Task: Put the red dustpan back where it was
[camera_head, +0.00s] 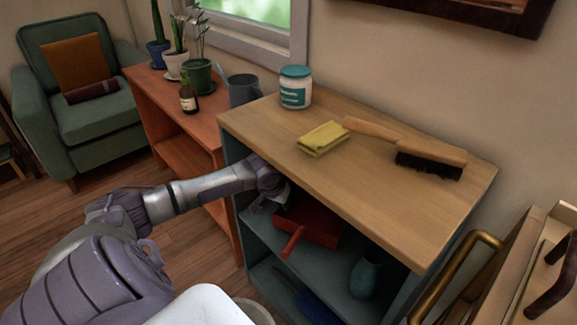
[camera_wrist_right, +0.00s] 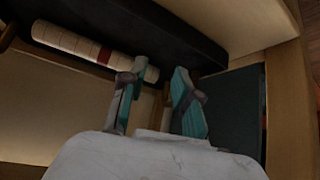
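The red dustpan (camera_head: 312,224) lies on the upper inside shelf of the blue-grey cabinet (camera_head: 334,260), its handle pointing out toward the front. My left gripper (camera_head: 274,194) is at the cabinet's open front, under the left end of the wooden top and just left of the dustpan. Its fingers are small and partly in shadow, so whether they are open is unclear. No hold on the dustpan shows. My right gripper (camera_wrist_right: 155,92) shows in the right wrist view with its fingers apart and nothing between them.
A teal vase (camera_head: 366,274) stands right of the dustpan. A blue object (camera_head: 313,307) lies below. A pale roll (camera_wrist_right: 88,48) lies beyond my right fingers.

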